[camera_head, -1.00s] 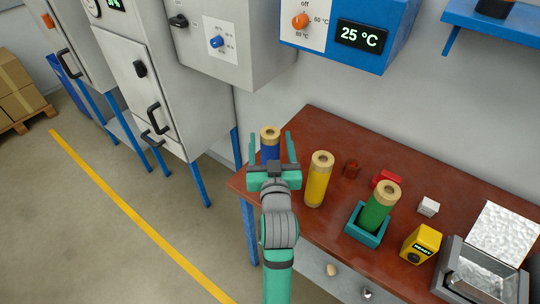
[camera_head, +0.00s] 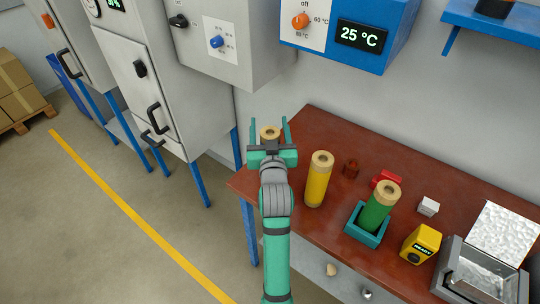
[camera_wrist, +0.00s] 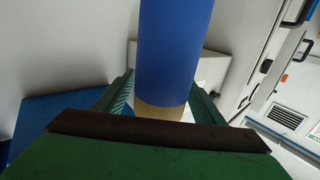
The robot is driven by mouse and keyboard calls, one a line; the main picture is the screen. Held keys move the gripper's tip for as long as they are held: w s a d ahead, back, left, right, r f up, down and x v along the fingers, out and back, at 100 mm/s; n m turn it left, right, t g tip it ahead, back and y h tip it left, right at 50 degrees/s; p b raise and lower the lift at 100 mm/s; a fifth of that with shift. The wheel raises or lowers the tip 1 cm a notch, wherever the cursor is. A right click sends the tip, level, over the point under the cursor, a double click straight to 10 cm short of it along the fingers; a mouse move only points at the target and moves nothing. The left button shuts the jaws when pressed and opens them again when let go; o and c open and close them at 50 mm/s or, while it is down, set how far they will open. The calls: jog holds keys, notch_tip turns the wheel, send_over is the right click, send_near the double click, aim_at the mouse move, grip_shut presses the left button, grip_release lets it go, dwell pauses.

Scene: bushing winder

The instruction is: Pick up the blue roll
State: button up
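The blue roll stands upright at the table's left end; in the head view only its tan top (camera_head: 270,132) shows, and my gripper hides its blue body. In the wrist view its blue body (camera_wrist: 175,50) and a tan end (camera_wrist: 160,109) fill the middle. My gripper (camera_head: 269,126) is open, with one finger on each side of the roll. A narrow gap shows beside the roll in the head view; whether either finger touches it is hard to tell.
A yellow roll (camera_head: 317,183) stands close to the right. Farther right are a green roll (camera_head: 376,212) in a teal holder (camera_head: 364,237), a red object (camera_head: 385,179), a white cube (camera_head: 428,207) and a yellow device (camera_head: 421,245). A wall is behind the red-brown table (camera_head: 330,130).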

grip_shut()
jog(key=shift+r, duration=0.15)
